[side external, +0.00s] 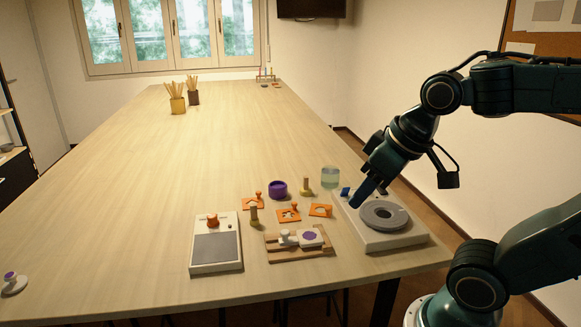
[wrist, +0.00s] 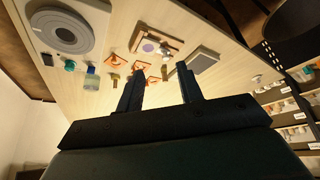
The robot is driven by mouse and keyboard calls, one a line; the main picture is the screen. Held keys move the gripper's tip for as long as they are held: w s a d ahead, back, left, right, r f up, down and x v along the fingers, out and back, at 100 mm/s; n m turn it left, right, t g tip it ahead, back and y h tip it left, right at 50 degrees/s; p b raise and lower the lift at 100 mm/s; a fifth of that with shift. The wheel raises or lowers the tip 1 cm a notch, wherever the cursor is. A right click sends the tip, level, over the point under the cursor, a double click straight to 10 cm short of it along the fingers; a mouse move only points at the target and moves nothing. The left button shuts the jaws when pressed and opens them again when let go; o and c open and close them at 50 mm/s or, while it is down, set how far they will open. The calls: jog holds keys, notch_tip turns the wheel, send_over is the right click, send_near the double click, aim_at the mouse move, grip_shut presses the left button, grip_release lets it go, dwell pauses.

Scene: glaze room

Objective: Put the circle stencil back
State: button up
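Three orange stencils with knobs lie on the table: one at the back left (side external: 252,204), one in the middle (side external: 289,215) and one at the right (side external: 320,211). Their cut-out shapes are too small to tell, so I cannot say which is the circle. My gripper (side external: 358,202) is above the left edge of the wheel unit. In the wrist view my gripper (wrist: 160,70) is open and empty.
The wheel unit (side external: 402,241) with its grey disc is at the right. A grey-topped box (side external: 215,256) with an orange knob is left of the tray. The table's far half is mostly clear.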

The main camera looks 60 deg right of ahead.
jog(key=shift+s+a+n, duration=0.15)
jog(key=shift+s+a, duration=0.25)
jog(key=shift+s, duration=0.25)
jog(key=shift+s+a+n, duration=0.15)
jog(key=shift+s+a, duration=0.2)
jog(key=shift+s, duration=0.3)
dwell(0.4)
